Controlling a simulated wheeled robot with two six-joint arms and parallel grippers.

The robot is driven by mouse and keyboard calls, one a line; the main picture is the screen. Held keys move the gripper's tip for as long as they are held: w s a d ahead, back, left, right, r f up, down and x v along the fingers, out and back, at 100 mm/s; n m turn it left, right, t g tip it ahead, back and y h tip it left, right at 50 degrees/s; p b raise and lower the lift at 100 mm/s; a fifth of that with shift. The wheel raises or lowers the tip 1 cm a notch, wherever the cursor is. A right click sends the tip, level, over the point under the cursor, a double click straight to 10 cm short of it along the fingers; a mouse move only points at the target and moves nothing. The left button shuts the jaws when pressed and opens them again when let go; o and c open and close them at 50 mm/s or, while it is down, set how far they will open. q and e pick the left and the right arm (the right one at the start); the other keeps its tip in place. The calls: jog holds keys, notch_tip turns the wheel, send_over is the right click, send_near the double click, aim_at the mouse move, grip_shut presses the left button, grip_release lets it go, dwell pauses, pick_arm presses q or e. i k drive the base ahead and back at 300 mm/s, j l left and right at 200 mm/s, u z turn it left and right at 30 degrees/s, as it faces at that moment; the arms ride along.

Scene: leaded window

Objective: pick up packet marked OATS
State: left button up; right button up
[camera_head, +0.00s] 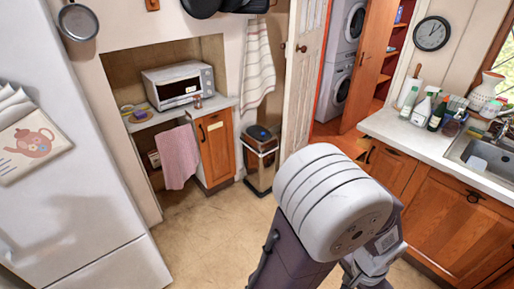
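I see no packet with a readable OATS mark in the head view. A small reddish box-like item (154,158) sits on the shelf under the left counter, too small to read. A large grey and white link of my own arm fills the lower middle and hides the floor and cupboard behind it. No fingertips of either gripper show.
A microwave (180,86) stands on the counter above a wooden cupboard (217,145) with a pink towel (177,156) beside it. A bin (262,160) stands by the door (304,75). A fridge (75,180) is left, a sink (487,156) right. Floor (205,225) is clear.

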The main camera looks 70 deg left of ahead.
aim_at(153, 156)
jog(key=u, duration=3.1)
